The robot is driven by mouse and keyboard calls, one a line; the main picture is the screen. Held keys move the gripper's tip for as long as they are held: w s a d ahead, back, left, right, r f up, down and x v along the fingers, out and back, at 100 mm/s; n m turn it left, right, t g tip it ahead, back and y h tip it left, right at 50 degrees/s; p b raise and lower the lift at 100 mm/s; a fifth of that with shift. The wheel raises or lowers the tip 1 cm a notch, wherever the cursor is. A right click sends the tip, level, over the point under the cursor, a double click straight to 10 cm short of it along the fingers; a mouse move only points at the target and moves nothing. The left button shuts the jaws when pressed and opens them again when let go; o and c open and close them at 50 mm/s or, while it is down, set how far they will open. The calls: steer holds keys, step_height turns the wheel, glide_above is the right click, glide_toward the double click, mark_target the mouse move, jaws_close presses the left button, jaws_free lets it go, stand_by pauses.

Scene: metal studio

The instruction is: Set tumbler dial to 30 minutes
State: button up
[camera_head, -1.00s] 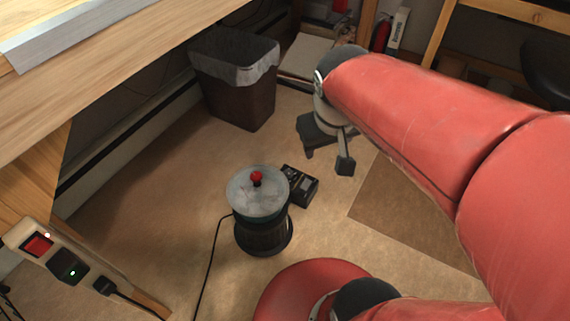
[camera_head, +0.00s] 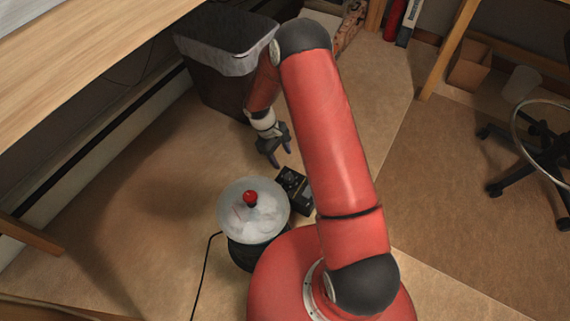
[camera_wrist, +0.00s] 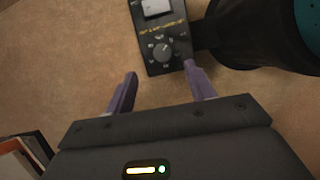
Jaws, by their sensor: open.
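The tumbler (camera_head: 254,212) stands on the floor, a dark body with a pale round lid and a red knob on top. Its black control box (camera_head: 296,190) sits just to its right and behind, partly beside my arm. In the wrist view the box's dial (camera_wrist: 161,52) is a grey round knob with white markings around it; its setting is too small to read. My gripper (camera_head: 281,158) is open and empty above the floor, just behind the box. In the wrist view my gripper's fingers (camera_wrist: 158,88) point toward the dial, with the right fingertip close to the box's lower edge.
A dark bin (camera_head: 212,80) with a grey liner stands behind my gripper. A wooden bench (camera_head: 70,80) overhangs at the left. A black cable (camera_head: 203,275) runs from the tumbler. An office chair (camera_head: 540,150) stands far right.

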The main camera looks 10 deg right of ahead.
mark_target(289, 176)
steer(key=x, duration=1)
steer(key=shift+w+a+f+b, duration=0.3)
steer(key=shift+w+f+b, duration=0.05)
steer(key=shift+f+b, duration=0.1)
steer(key=c, duration=1)
